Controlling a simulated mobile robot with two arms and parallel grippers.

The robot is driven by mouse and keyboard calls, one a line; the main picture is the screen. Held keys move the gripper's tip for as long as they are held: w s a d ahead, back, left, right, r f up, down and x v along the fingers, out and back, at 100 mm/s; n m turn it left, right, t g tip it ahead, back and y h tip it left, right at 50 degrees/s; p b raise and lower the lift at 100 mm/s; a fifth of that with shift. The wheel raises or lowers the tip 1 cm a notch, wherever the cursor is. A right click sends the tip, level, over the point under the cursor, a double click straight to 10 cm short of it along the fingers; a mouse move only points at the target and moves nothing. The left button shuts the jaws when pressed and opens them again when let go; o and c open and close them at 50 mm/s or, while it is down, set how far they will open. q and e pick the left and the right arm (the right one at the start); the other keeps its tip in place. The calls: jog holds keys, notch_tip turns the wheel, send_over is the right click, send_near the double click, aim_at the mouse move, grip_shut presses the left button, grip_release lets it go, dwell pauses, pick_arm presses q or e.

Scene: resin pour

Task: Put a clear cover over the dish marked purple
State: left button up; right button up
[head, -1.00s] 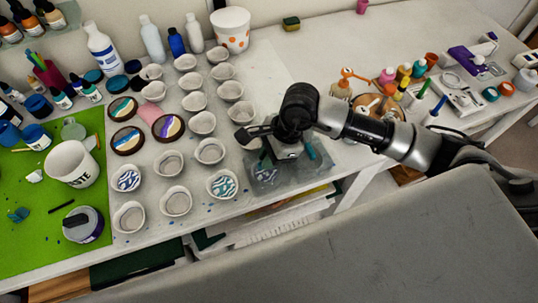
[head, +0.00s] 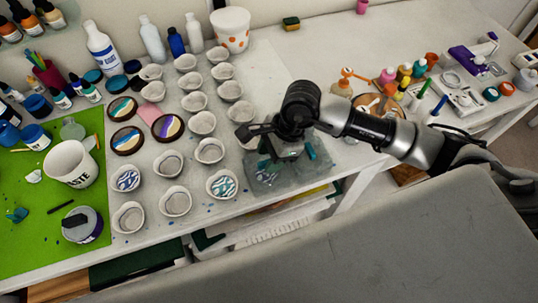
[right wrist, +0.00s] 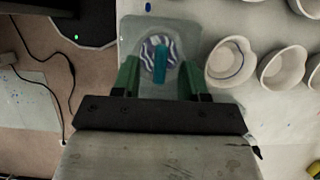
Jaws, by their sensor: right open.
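My right gripper (head: 288,160) is above the table's front edge, pointing down, fingers apart. In the right wrist view, the green fingers (right wrist: 160,72) stand on either side of an upright teal piece, seemingly the handle (right wrist: 160,56) of a clear cover (right wrist: 130,32). Gaps show on both sides. Under the clear sheet lies a dish with blue-purple and white swirls (right wrist: 147,50). In the head view the clear cover (head: 322,174) is partly hidden by the gripper. A blue-purple swirled dish (head: 127,178) and a teal swirled dish (head: 223,185) stand uncovered further left. My left gripper is not in view.
Several empty white dishes (head: 209,151) stand close together left of the gripper. A green mat (head: 30,240) with a white waste cup (head: 72,165) is at the left. Bottles (head: 404,72) and tools stand at the right. The table behind the gripper is fairly clear.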

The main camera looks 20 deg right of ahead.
jog(key=b+v, duration=0.2)
jog(key=v, duration=0.8)
jog(key=shift+d, duration=0.1)
